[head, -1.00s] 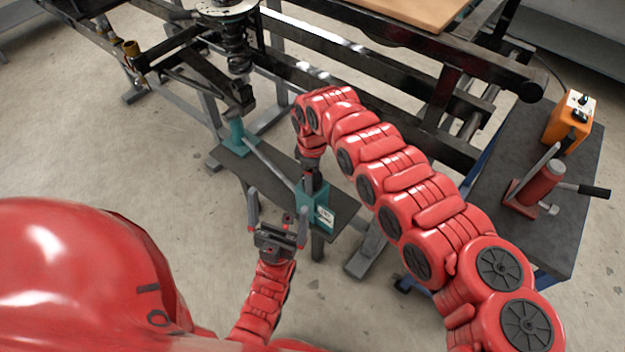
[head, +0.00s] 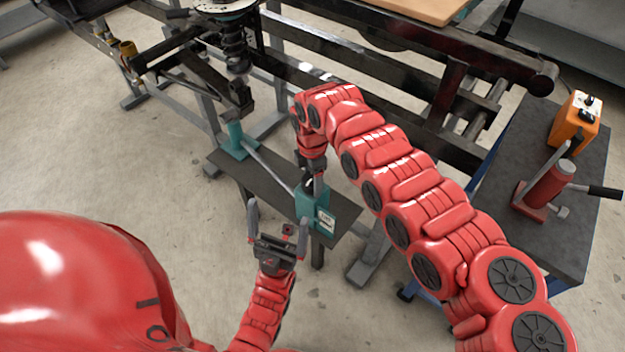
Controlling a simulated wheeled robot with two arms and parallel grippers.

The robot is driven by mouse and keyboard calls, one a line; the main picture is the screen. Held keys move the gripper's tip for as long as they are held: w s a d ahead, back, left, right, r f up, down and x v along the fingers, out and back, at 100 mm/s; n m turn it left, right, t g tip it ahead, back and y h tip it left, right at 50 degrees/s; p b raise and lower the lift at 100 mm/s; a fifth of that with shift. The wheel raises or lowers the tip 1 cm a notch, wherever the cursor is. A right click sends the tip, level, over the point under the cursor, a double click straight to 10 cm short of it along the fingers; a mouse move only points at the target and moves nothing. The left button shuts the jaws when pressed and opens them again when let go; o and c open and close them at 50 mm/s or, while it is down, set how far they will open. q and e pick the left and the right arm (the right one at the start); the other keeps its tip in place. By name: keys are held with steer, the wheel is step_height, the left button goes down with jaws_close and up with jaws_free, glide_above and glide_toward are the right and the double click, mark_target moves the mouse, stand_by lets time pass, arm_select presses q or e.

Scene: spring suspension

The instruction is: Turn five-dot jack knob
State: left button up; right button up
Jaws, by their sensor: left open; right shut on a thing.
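A teal jack stands on a dark narrow bench; its near block (head: 309,208) carries a white label, and a grey rod joins it to a teal post (head: 236,138) under the suspension arm. My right gripper (head: 314,180) reaches down from above onto the top of the near block and is shut on a part there; the arm hides most of it. My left gripper (head: 277,222) is open and empty, just in front of the near block. A small dark red piece (head: 288,229) shows between its fingers. The dots on the knob are too small to read.
The dark bench (head: 232,172) lies under the jack. A black frame with a coil spring (head: 236,55) stands behind. At right, a cart (head: 560,235) holds a red bottle jack (head: 545,190) and an orange box (head: 575,122). Floor at left is clear.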

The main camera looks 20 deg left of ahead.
mark_target(312, 178)
stand_by(0.4)
steer(key=o, duration=1.4)
step_height(312, 178, up, 17)
steer(key=shift+r+p, duration=0.2)
steer(key=shift+p, duration=0.35)
